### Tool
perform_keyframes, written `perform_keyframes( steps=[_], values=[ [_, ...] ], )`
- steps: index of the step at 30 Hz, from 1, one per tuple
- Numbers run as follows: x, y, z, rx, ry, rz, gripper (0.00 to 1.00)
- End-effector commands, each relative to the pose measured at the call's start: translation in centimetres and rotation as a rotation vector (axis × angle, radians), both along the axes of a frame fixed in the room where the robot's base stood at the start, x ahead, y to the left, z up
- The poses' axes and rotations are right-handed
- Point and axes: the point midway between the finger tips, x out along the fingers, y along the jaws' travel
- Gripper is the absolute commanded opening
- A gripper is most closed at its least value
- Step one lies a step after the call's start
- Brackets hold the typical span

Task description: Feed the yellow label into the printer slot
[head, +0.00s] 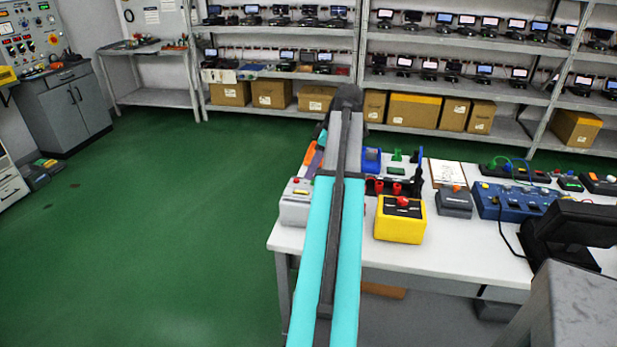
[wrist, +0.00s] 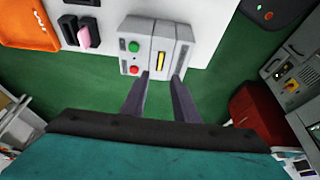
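A light grey box with a green button, a red button and a dark slot, apparently the printer (wrist: 130,66), stands at the table edge in the wrist view. In the head view a grey box (head: 294,212) at the table's front left corner looks like the same one. A narrow yellow strip, apparently the label (wrist: 160,59), lies upright in the picture at the dark slot; I cannot tell how deep it sits. My gripper (wrist: 161,79) is open, its two dark fingers apart at the box's near edge, with the strip just beyond their tips. My arm hides the gripper in the head view.
The white table (head: 455,262) holds a yellow box (head: 400,225) with a red knob, a blue panel (head: 515,203) and a dark monitor (head: 575,222). An orange item (wrist: 30,24) lies left of the printer.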

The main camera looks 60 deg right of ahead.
Motion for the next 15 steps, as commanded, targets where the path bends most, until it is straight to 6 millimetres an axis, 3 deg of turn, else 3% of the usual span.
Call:
perform_keyframes(
  steps=[15],
  values=[
    [-2.1,-0.8,5.5,-0.001,-0.001,0.0,0.27]
  ],
)
